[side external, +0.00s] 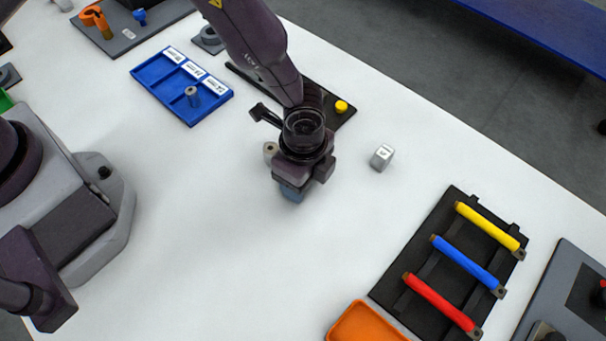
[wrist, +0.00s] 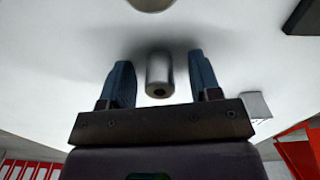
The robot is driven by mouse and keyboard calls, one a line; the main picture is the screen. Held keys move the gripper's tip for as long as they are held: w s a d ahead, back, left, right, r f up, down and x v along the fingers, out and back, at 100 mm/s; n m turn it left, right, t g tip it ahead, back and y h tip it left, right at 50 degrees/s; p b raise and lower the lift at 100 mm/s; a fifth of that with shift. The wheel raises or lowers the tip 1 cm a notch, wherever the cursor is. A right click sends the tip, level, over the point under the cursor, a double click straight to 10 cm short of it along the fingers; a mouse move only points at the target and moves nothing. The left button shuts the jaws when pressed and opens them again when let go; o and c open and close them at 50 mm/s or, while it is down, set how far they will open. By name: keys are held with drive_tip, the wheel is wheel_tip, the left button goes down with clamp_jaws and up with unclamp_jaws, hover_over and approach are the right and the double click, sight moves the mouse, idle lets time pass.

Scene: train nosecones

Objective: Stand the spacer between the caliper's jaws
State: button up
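My gripper (side external: 291,194) is low over the white table, its blue fingertips pointing down. In the wrist view the two blue fingers (wrist: 162,85) stand apart, with a grey metal cylinder with a hole in its end, seemingly a spacer (wrist: 158,76), between them. Gaps show on both sides of it. A similar short cylinder (side external: 270,150) stands just left of my gripper in the side view. Another cylinder (side external: 193,96) stands in the blue labelled tray (side external: 178,108). A black fixture with a yellow knob (side external: 342,106), possibly the caliper, is partly behind my arm; its jaws are not clear.
A small labelled grey block (side external: 382,157) stands right of my gripper. A black rack (side external: 397,268) with yellow, blue and red handles lies at lower right, near an orange tray (side external: 365,325). Another cylinder (wrist: 150,4) shows at the wrist view's top edge.

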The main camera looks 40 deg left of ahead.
drive_tip(key=c, duration=1)
drive_tip(key=shift+o, duration=0.2)
drive_tip(key=shift+r, duration=0.2)
